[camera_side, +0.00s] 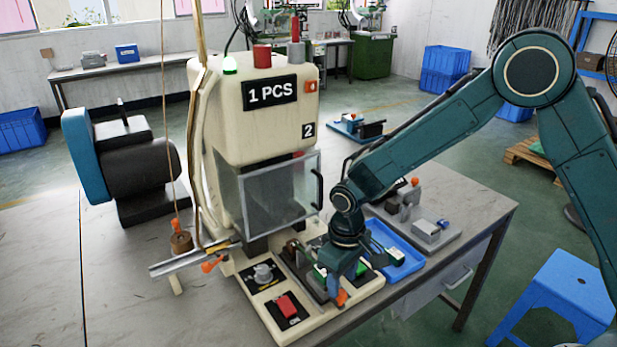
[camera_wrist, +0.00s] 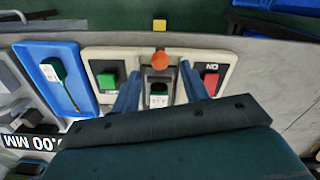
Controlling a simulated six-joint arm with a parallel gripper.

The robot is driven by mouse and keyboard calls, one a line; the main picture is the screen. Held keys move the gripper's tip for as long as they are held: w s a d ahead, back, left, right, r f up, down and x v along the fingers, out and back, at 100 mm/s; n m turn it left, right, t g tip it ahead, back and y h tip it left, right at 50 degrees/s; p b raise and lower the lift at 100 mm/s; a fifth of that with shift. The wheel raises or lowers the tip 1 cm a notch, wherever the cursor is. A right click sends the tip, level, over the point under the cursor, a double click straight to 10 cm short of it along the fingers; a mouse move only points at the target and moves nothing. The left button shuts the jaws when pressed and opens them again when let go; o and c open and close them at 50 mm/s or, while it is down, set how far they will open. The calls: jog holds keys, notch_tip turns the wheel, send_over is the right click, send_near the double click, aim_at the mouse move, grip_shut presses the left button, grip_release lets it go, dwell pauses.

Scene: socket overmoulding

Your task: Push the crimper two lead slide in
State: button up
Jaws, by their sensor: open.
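Crimper two (camera_side: 225,120) is the cream machine marked 2, with a clear guard at its front. Its lead slide (camera_wrist: 159,90) shows in the wrist view as a dark, narrow block with an orange knob (camera_wrist: 160,60) at its outer end. The knob also shows in the side view (camera_side: 341,297), at the front edge of the machine base. My gripper (camera_wrist: 160,84) is open, its two blue fingers apart on either side of the slide, and nothing is held. In the side view my gripper (camera_side: 343,277) is low over the slide and hides much of it.
A green button (camera_wrist: 107,79) and a red switch (camera_wrist: 210,82) flank the slide. A metal chute (camera_side: 190,260) juts out left of the machine. The table's front edge is close.

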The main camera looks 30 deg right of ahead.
aim_at(342, 292)
jog(key=shift+f, duration=1.5)
jog(key=shift+c, duration=0.3)
grip_shut()
